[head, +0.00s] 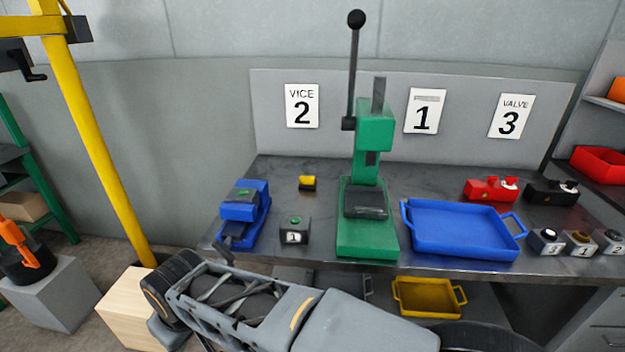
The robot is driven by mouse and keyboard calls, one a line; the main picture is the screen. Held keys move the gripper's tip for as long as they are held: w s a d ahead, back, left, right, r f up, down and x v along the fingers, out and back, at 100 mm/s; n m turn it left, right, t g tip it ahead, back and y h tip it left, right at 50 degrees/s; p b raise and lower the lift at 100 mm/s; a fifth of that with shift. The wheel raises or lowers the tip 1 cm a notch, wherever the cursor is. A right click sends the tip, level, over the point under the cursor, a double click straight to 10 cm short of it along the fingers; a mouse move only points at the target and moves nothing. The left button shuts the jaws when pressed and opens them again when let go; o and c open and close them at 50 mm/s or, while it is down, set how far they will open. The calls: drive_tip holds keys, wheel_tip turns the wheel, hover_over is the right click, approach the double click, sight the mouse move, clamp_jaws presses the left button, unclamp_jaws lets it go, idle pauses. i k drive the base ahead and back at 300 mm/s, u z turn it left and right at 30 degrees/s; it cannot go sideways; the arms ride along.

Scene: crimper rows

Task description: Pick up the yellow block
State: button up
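A small yellow block (307,180) with a dark lower part sits on the grey workbench (330,168), towards the back, between the blue vice and the green press. It stands clear of both. My arm crosses the bottom of the view, in front of the bench and well below the block. A small dark piece, perhaps a fingertip of my gripper (222,252), shows above the arm near the bench's front edge. The rest of the gripper is hidden, so I cannot see whether it is open or shut. Nothing of mine touches the block.
A blue vice (258,205) stands left of the block. A tall green press (375,135) rises to the right, then a blue tray (463,230) and red (484,191) and black (545,192) valves. Bare bench surrounds the block.

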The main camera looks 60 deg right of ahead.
sight(306, 182)
drive_tip(key=z, duration=0.9)
drive_tip(key=i, duration=0.8)
drive_tip(key=z, duration=0.9)
